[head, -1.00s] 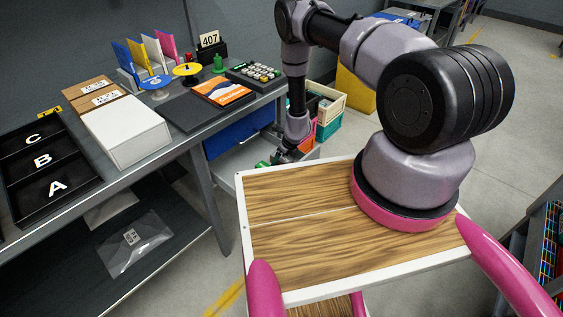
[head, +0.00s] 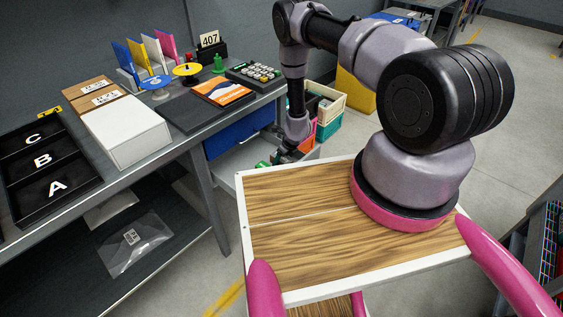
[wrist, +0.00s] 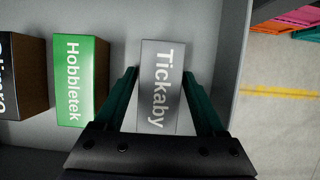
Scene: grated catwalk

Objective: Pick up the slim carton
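A grey carton labelled "Tickaby" (wrist: 160,88) stands in a grey tray or shelf bay in the wrist view. My gripper (wrist: 160,74) is open, with one green finger on each side of this carton and narrow gaps at the fingertips. A green carton labelled "Hobbletek" (wrist: 81,80) stands to its left, apart from it. A dark-faced carton with brown sides (wrist: 20,78) is cut off at the far left. In the head view my gripper (head: 285,156) is low beside the workbench, and the grey carton cannot be made out there.
The grey wall (wrist: 233,65) of the bay runs close to the right finger. In the head view the workbench (head: 190,143) stands at left, with a white box (head: 125,132) and black tray on it. Stacked crates (head: 325,105) stand just behind my gripper.

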